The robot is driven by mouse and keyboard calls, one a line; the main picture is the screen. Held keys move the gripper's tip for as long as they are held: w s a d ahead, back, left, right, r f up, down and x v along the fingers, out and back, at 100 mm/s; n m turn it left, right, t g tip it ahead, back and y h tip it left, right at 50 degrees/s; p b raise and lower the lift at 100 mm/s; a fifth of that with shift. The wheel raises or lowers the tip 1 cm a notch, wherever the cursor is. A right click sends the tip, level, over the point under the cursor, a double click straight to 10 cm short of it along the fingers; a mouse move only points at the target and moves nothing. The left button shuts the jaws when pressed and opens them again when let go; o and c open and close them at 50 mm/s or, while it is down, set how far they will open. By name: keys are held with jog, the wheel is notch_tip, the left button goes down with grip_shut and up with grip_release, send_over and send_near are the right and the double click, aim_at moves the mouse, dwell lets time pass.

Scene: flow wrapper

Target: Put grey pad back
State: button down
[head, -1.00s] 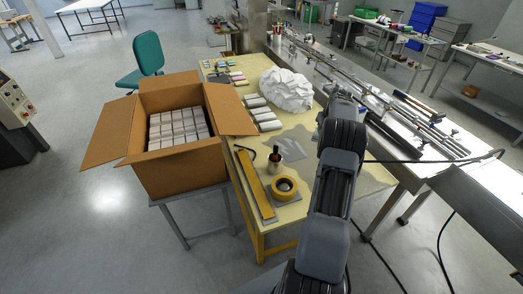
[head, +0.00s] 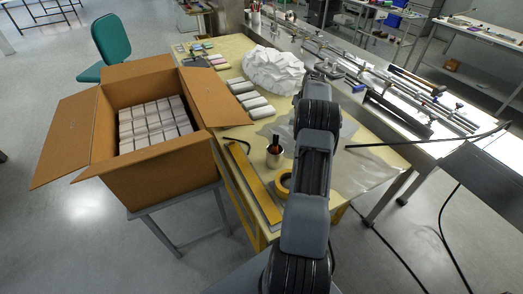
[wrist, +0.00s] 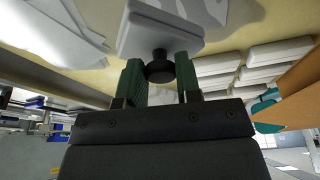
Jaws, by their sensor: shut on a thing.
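In the wrist view, a pale grey pad (wrist: 160,36) with a round black knob (wrist: 159,68) is in front of my gripper (wrist: 160,76). The two green fingers are shut on the knob, one on each side. The pad appears to be above the cream tabletop (wrist: 100,62); I cannot tell how far above. In the head view my arm hides the gripper and the pad. Several small coloured pads or blocks (head: 217,63) lie at the far left end of the table.
An open carton (head: 160,168) full of white packs stands left of the table. White packs (head: 250,98), a crumpled white heap (head: 273,70), a metal cup (head: 274,155), a yellow bar (head: 250,182) and a partly hidden tape roll (head: 284,184) are on the table. Machine rails (head: 385,80) run along the right.

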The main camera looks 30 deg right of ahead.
jog(key=shift+w+a+f, duration=0.2)
jog(key=shift+a+f, duration=0.05)
jog(key=shift+a, duration=0.1)
jog(key=w+a+p, duration=0.2)
jog(key=a+p, duration=0.1)
jog(key=a, duration=1.4)
jog(key=shift+s+a+f+p+x, duration=0.1)
jog(key=shift+s+p+x, duration=0.15)
jog(key=shift+x, duration=0.9)
jog(key=shift+s+a+f+p+x, duration=0.15)
jog(key=shift+s+x, duration=0.1)
jog(key=shift+x, duration=0.85)
jog(key=shift+s+a+r+p+x, duration=0.1)
jog(key=shift+s+p+x, duration=0.15)
jog(key=shift+x, duration=0.9)
jog(key=shift+f, duration=0.15)
jog(key=shift+f, duration=0.15)
jog(key=c, duration=0.8)
grip_release()
